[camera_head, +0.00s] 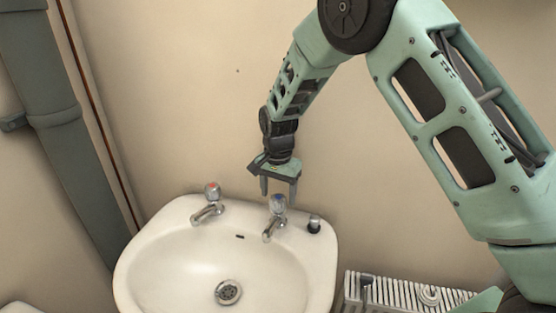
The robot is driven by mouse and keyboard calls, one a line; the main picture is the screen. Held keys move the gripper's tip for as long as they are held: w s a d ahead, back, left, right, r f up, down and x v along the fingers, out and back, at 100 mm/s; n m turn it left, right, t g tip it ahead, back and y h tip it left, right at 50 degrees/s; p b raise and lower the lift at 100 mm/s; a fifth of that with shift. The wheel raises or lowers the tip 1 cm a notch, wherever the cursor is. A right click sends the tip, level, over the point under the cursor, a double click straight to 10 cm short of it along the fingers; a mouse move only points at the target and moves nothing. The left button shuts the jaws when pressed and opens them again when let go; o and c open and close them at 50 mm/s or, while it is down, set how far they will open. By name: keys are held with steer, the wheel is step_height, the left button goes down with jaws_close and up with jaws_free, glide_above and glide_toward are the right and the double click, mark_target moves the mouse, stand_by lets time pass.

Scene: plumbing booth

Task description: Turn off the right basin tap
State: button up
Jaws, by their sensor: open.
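The right basin tap (275,216) is chrome with a blue-marked top and stands on the back right of the white basin (145,262). My gripper (279,193) points down at this tap with its two fingers apart, one to each side of the tap's top in the picture. I cannot tell whether the fingers touch the handle or how deep they reach around it. The left tap (209,204) is chrome with a red-marked top and stands clear of my gripper. Whether water runs from the right tap is too small to tell.
A small dark-topped item (314,225) stands on the basin's rim just right of the right tap. A ribbed white radiator (385,293) is at the lower right. A thick grey pipe (62,135) runs down the left wall. The wall behind the basin is bare.

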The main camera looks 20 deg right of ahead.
mark_target(278, 197)
step_height(278, 197, up, 15)
steer(key=b, duration=0.1)
steer(key=shift+f, duration=0.2)
stand_by(0.3)
